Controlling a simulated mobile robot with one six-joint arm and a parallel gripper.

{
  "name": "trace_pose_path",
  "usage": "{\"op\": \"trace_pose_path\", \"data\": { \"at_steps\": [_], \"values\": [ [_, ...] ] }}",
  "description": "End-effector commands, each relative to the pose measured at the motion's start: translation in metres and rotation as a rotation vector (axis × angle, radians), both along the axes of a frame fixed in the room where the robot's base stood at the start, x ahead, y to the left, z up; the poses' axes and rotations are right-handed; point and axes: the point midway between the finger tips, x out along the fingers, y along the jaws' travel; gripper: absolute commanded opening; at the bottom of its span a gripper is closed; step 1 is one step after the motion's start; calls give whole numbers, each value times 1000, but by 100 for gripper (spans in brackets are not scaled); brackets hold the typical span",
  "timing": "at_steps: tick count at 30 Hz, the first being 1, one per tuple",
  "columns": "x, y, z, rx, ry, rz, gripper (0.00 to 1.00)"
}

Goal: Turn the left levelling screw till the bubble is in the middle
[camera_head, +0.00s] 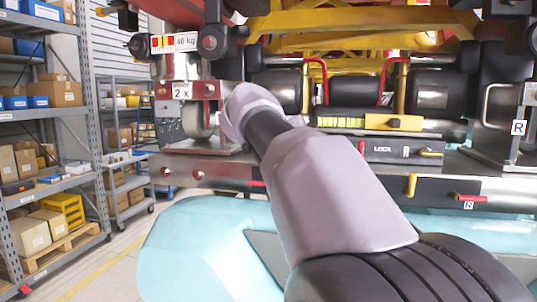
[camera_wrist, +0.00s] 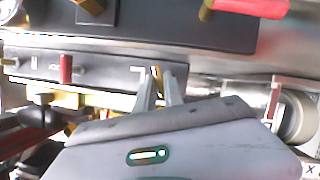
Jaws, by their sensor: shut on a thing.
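The spirit level, a yellow bar with a yellow-green vial (camera_head: 340,122), sits right of my arm in the head view. The vial's bubble is too small to make out. In the wrist view, which is upside down, my gripper (camera_wrist: 164,82) has its two grey fingers close together around a small brass-coloured piece, seemingly the left levelling screw (camera_wrist: 157,76). Most of the screw is hidden by the fingers. Part of the yellow level (camera_wrist: 68,101) shows to the left of the fingers. In the head view my own arm hides the fingertips and the screw.
A dark LOCK panel (camera_head: 400,151) with a red peg and a yellow handle lies below the level; its face also shows beside my fingers (camera_wrist: 105,74). A pale wheel (camera_head: 198,121) is left of my wrist. Shelves (camera_head: 45,110) stand at far left.

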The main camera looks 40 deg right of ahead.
Motion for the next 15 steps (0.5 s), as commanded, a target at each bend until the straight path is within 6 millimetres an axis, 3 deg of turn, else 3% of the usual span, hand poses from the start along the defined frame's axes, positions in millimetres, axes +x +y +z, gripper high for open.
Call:
{"op": "trace_pose_path", "data": {
  "at_steps": [15],
  "values": [
    [-3, -3, -4, 312, -365, -2, 0]
  ]
}}
